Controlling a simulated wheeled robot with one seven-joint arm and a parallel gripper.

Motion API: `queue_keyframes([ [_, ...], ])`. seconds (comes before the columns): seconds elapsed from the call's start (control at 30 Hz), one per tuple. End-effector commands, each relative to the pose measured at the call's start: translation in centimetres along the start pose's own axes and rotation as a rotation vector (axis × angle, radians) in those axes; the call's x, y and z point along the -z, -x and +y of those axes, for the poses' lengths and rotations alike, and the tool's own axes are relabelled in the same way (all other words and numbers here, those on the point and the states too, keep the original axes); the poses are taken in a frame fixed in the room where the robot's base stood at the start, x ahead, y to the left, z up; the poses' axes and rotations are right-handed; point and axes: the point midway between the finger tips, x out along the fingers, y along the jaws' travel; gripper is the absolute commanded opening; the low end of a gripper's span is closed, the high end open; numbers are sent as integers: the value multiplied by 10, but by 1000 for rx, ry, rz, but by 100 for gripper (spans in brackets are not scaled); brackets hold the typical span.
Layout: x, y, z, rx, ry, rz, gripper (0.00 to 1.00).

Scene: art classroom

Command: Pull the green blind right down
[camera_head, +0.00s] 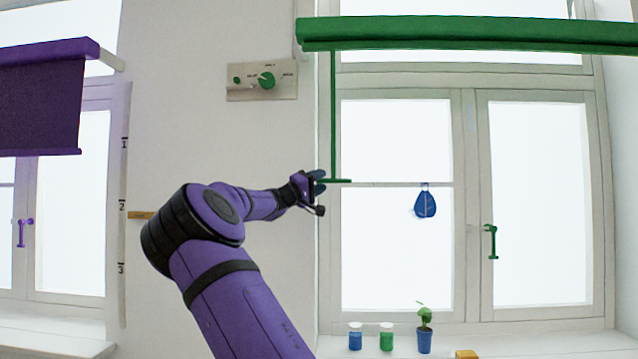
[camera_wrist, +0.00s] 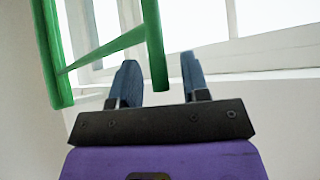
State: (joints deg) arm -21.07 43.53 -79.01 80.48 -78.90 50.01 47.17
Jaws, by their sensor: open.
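The green blind (camera_head: 470,36) is rolled up at the top of the right window in the head view. A thin green cord or rod (camera_head: 333,110) hangs from its left part and ends in a short green crossbar handle (camera_head: 342,181). My gripper (camera_head: 319,182) is at the left end of this handle. In the wrist view my gripper (camera_wrist: 162,80) is open, its blue fingers apart. A green bar, apparently the handle (camera_wrist: 154,45), reaches down between them, with no clear contact on either side. Another green bar, perhaps the blind (camera_wrist: 50,50), shows at the left.
A purple blind (camera_head: 40,100) hangs partly lowered at the left. A wall panel with a green knob (camera_head: 266,80) is above my gripper. Blue and green jars (camera_head: 386,338) and a potted plant (camera_head: 424,341) stand on the sill. A blue ornament (camera_head: 425,202) hangs at the window.

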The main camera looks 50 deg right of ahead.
Motion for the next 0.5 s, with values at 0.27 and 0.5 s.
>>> queue_keyframes([
  [0.27,0,-2,0,0,0,0,42],
  [0.5,0,-1,0,0,0,0,0],
])
